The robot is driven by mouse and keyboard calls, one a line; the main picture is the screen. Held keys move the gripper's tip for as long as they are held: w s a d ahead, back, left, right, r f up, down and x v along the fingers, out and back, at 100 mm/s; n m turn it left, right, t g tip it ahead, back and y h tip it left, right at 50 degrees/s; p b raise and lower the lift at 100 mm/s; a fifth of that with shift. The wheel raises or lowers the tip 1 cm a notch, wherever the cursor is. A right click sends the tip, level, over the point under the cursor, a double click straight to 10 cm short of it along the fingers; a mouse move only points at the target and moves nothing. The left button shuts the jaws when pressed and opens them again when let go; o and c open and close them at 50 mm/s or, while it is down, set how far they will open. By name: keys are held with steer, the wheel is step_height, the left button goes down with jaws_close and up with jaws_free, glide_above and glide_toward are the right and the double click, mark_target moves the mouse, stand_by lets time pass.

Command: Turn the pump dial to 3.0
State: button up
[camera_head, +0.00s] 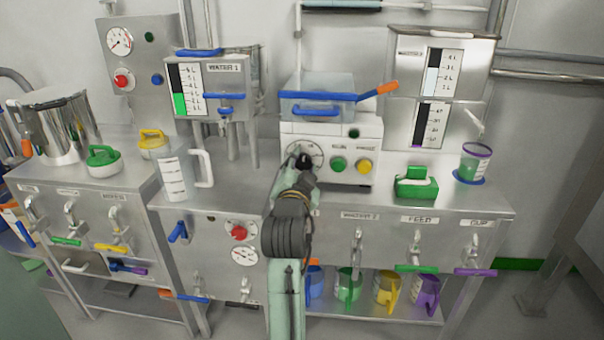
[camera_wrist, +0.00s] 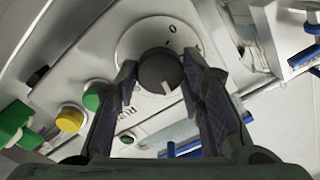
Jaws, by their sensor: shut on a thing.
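The pump dial is a dark round knob (camera_wrist: 160,70) with a light pointer mark, set on a pale round scale plate. In the wrist view my gripper (camera_wrist: 165,85) has one finger on each side of the knob, shut on it. The scale shows a "0" near its upper edge; the other numbers are too small or hidden. In the head view my gripper (camera_head: 303,162) reaches the dial plate (camera_head: 293,151) on the left of the white pump box (camera_head: 352,132), and hides the knob.
Beside the dial are a green button (camera_head: 338,164) and a yellow button (camera_head: 365,166). A clear tray with a blue handle (camera_head: 316,111) sits on the pump box. A green-handled block (camera_head: 415,184) and a cup (camera_head: 474,162) stand right. A clear jug (camera_head: 177,175) stands left.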

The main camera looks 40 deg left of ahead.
steer(key=shift+f+m+b, duration=0.1)
steer(key=shift+m+b, duration=0.55)
steer(key=shift+m, duration=0.65)
steer(key=o, duration=1.1)
steer(key=shift+m, duration=0.3)
steer(key=shift+o, duration=0.2)
steer(key=shift+s+d, duration=0.1)
steer(key=v, duration=1.2)
